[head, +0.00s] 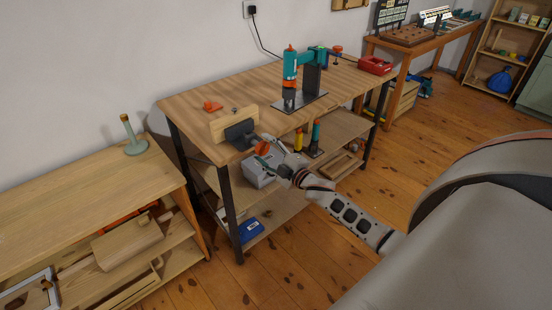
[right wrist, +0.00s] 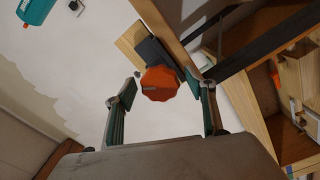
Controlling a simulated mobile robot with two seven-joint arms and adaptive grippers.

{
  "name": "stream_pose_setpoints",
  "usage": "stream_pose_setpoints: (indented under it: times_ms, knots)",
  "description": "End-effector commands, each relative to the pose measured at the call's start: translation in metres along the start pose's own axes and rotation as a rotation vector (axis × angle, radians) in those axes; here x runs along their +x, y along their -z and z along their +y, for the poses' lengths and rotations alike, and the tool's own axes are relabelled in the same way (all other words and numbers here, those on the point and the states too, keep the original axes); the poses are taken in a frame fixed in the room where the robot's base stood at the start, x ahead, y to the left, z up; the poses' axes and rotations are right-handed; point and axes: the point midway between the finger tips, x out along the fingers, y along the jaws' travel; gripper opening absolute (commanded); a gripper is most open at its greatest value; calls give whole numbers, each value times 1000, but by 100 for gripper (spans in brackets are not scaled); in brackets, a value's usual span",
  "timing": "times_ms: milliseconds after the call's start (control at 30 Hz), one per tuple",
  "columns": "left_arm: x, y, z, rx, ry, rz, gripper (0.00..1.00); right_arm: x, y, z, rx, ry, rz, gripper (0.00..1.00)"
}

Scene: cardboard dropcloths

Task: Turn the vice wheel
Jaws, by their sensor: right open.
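The vice (head: 240,132) has dark jaws and a pale wooden board, and it sits at the near front edge of the workbench (head: 180,107). Its orange wheel (head: 262,148) faces my right gripper (head: 267,152). In the right wrist view the orange faceted wheel (right wrist: 159,84) appears between the two open fingers of the right gripper (right wrist: 161,88), with the dark vice body (right wrist: 153,52) behind it. Gaps show between the wheel and the fingers, and I cannot tell whether either finger touches it. My left gripper is out of view.
A teal drill press (head: 290,68) stands on the bench, with a red box (head: 375,65) farther right. An orange item (head: 212,106) lies behind the vice. A grey box (head: 262,172) is on the shelf below. A low wooden cabinet (head: 70,205) stands at the left.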

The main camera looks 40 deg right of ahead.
Motion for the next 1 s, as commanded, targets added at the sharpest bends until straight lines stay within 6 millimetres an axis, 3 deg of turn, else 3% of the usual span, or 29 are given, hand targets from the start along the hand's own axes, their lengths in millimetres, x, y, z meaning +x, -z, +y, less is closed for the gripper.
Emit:
stream_pose_setpoints:
  times_ms: [500,700,1000]
  knots:
    - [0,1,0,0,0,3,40,-91,0,-1,0,2,-1,55]
    - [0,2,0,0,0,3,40,-107,0,0,0,1,-1,55]
    - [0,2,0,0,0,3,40,-109,0,0,0,1,0,55]
